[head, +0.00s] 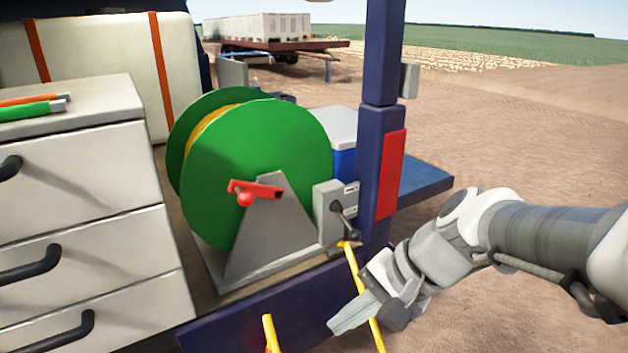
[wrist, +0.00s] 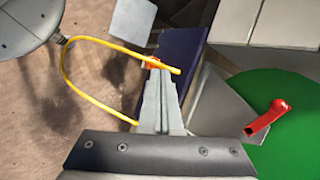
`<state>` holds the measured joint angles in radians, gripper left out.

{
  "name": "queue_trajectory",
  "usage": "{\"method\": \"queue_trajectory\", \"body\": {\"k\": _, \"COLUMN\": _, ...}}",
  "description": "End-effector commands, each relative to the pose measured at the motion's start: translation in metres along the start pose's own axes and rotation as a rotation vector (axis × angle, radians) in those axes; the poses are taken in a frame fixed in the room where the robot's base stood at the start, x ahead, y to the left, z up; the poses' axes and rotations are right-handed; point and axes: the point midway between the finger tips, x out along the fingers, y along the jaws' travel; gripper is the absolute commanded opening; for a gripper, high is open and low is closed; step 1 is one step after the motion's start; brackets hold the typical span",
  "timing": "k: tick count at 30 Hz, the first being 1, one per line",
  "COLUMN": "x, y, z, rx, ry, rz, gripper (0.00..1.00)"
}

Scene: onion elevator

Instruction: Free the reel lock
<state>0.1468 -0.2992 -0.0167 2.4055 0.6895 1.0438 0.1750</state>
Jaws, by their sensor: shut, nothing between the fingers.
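The green reel (head: 255,155), wound with yellow hose (head: 205,130), stands on a grey bracket (head: 270,235). A red lever (head: 262,189) with a round red knob sits at its centre, tilted slightly; it also shows in the wrist view (wrist: 264,121). A small grey box (head: 328,195) with a dark-knobbed lever (head: 345,222) stands right of the reel. Which part is the lock is not labelled legibly. My gripper (head: 340,325) is shut and empty, low in front of the vehicle's edge, right of and below the red lever. In the wrist view, its fingers (wrist: 155,82) point away from the lever.
A yellow hose (head: 358,283) hangs from near the grey box, passing close to my gripper; its loop and orange fitting (wrist: 151,62) show in the wrist view. A blue post (head: 375,65) with a red panel stands right of the reel. Grey drawers (head: 75,180) stand left.

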Motion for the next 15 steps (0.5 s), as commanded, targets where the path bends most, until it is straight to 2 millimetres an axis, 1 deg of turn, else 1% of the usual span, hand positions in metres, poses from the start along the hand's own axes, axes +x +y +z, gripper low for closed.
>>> {"method": "queue_trajectory", "body": {"k": 1, "x": 0.014, "y": -0.001, "z": -0.007, "rx": 0.082, "ry": -0.039, "rz": -0.036, "gripper": 0.0}}
{"method": "queue_trajectory", "body": {"k": 5, "x": 0.034, "y": -0.014, "z": -0.024, "rx": 0.287, "ry": -0.129, "rz": -0.141, "gripper": 0.0}}
{"method": "queue_trajectory", "body": {"k": 8, "x": 0.048, "y": -0.024, "z": -0.042, "rx": 0.443, "ry": -0.193, "rz": -0.225, "gripper": 0.0}}
{"method": "queue_trajectory", "body": {"k": 11, "x": 0.06, "y": -0.031, "z": -0.064, "rx": 0.599, "ry": -0.253, "rz": -0.31, "gripper": 0.0}}
{"method": "queue_trajectory", "body": {"k": 14, "x": 0.071, "y": -0.037, "z": -0.09, "rx": 0.754, "ry": -0.306, "rz": -0.4, "gripper": 0.0}}
{"method": "queue_trajectory", "body": {"k": 15, "x": 0.075, "y": -0.038, "z": -0.102, "rx": 0.815, "ry": -0.327, "rz": -0.437, "gripper": 0.0}}
